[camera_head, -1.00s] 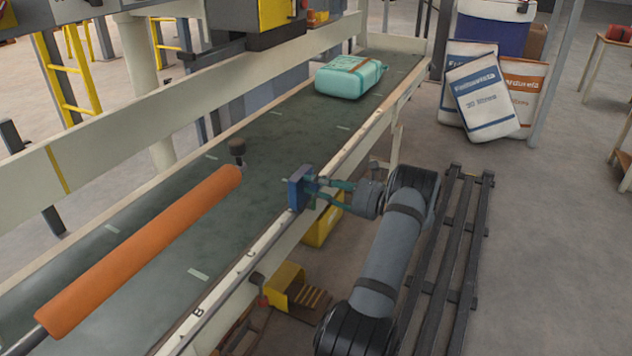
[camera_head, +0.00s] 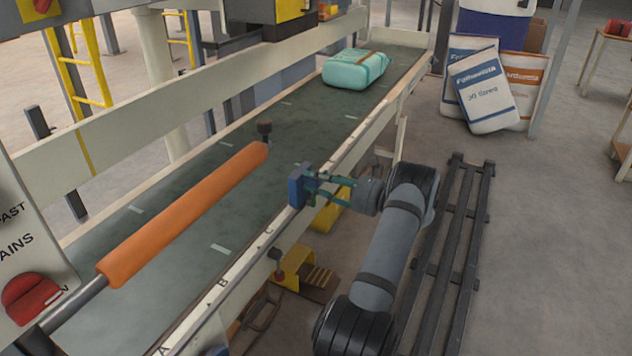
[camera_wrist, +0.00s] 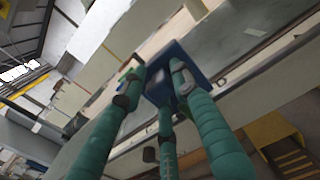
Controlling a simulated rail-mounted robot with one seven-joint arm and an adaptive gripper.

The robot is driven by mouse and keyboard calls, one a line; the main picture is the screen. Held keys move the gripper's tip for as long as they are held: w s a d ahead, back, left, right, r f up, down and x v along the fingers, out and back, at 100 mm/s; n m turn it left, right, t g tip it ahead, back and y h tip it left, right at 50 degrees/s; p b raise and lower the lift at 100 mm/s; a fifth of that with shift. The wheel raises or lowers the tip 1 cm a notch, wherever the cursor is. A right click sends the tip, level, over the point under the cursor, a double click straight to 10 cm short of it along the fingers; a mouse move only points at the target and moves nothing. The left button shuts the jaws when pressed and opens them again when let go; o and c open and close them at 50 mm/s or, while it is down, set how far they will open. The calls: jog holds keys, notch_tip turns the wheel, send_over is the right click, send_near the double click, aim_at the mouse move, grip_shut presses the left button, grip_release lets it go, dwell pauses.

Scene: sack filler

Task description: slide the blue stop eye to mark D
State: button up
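The blue stop eye (camera_head: 297,188) is a small dark-blue block at the near side rail (camera_head: 243,262) of the conveyor. It stands beyond the letter C on that rail. My gripper (camera_head: 312,187) reaches it from the right with its teal fingers. In the wrist view, the blue block (camera_wrist: 207,79) is among the fingertips, which appear shut on it; the exact contact is partly hidden. Letters A, B and C are readable along the rail. I cannot make out a letter D; the block and gripper cover part of the rail there.
A long orange roller (camera_head: 185,215) lies across the belt (camera_head: 265,145) at the left. A teal sack (camera_head: 355,70) lies at the belt's far end. A yellow pedal (camera_head: 293,265) is below the rail. A black slatted rack (camera_head: 455,250) is on the floor at right.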

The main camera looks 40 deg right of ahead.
jog(key=o, duration=0.4)
jog(key=shift+a, duration=0.1)
jog(key=v, duration=1.2)
jog(key=x, duration=1.1)
jog(key=shift+w+a, duration=0.2)
jog(key=shift+w, duration=0.15)
jog(key=shift+w+d, duration=0.1)
jog(key=shift+w+d+f, duration=0.1)
jog(key=shift+w+d, duration=0.15)
jog(key=shift+d, duration=0.3)
jog(key=shift+s+a, duration=0.1)
jog(key=shift+s, duration=0.05)
